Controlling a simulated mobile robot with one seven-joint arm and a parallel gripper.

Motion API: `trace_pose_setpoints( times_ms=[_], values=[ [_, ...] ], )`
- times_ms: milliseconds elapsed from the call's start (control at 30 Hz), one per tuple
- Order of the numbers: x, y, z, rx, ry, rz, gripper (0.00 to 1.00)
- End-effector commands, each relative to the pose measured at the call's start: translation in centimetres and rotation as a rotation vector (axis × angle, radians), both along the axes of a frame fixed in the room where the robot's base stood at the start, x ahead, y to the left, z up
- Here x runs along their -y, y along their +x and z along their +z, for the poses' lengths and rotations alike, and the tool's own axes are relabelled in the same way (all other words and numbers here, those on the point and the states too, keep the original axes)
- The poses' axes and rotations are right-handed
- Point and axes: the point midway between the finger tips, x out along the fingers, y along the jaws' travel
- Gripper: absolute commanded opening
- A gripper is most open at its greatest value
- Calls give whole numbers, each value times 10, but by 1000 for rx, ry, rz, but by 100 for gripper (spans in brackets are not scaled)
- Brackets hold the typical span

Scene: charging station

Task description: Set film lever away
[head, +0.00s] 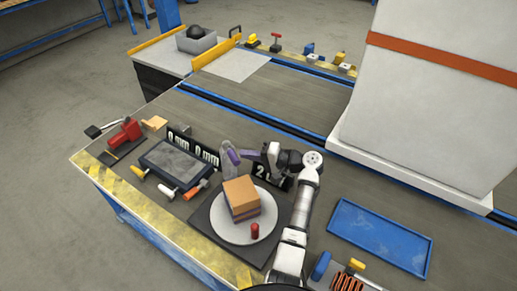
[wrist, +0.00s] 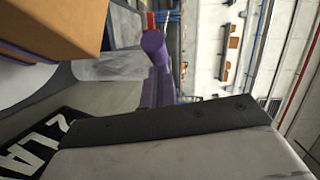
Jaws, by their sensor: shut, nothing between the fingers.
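A purple lever handle (head: 233,156) stands beside a pale grey upright plate (head: 226,151), behind the boxed load. I take it to be the film lever. It also shows in the wrist view as a purple rod with a round end (wrist: 154,44). My gripper (head: 246,155) is just right of the purple handle, shut and empty. Whether it touches the handle I cannot tell. In the wrist view a dark pad and pale gripper part fill the bottom and hide the lower end of the rod.
An orange-brown box (head: 240,193) sits on a round white turntable (head: 217,230), close in front of my gripper. A small red cylinder (head: 255,230) stands there too. Black signs (head: 205,154) stand behind. A blue tray (head: 380,236) lies right; a large white wrapped block (head: 420,110) stands behind it.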

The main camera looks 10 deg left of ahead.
Motion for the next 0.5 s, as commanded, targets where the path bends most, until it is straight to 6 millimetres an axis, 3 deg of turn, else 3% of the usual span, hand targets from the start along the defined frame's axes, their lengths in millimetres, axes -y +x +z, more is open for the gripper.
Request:
trace_pose_setpoints(
  times_ms=[500],
  values=[
    [-4, -5, 1, -1, 0, -27, 0]
  ],
)
